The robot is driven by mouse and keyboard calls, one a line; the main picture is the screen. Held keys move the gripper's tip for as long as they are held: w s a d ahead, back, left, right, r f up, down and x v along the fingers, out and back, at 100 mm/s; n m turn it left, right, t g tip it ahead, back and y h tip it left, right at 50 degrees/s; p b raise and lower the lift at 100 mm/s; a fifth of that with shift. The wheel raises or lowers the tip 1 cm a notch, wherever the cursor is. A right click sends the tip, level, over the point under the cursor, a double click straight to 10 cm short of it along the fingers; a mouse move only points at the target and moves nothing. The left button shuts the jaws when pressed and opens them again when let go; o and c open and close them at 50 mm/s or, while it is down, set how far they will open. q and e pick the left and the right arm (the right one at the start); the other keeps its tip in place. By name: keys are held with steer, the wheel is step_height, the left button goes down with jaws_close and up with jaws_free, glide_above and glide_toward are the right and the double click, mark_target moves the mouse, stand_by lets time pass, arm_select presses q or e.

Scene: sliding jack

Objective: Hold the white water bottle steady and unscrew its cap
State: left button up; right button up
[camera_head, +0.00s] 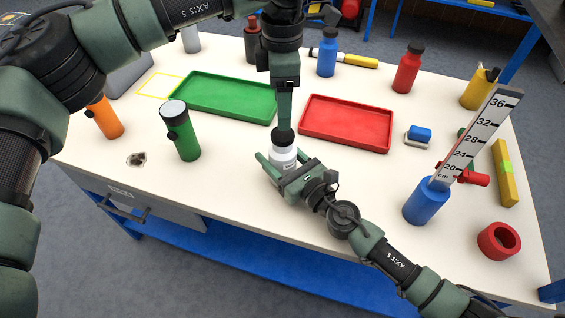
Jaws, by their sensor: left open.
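The white water bottle (283,157) stands upright on the table near its front edge. Its dark cap (284,136) is on top. My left gripper (285,122) points straight down from above, with its fingertips at the cap; it is open, and the far finger is hidden. My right gripper (284,168) reaches in from the front right, with its fingers on both sides of the bottle's body, closed around it. The lower part of the bottle is hidden behind that gripper.
A green tray (222,77) and a red tray (318,103) lie behind the bottle. A blue container (425,205) with a ruler (477,135) stands to the right. The table between is clear.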

mark_target(283, 133)
jaws_close()
arm_select(q)
steer(key=m, duration=1.9)
steer(key=shift+m, duration=0.3)
steer(key=m, duration=0.7)
steer(key=shift+f, duration=4)
steer(key=shift+c, duration=0.3)
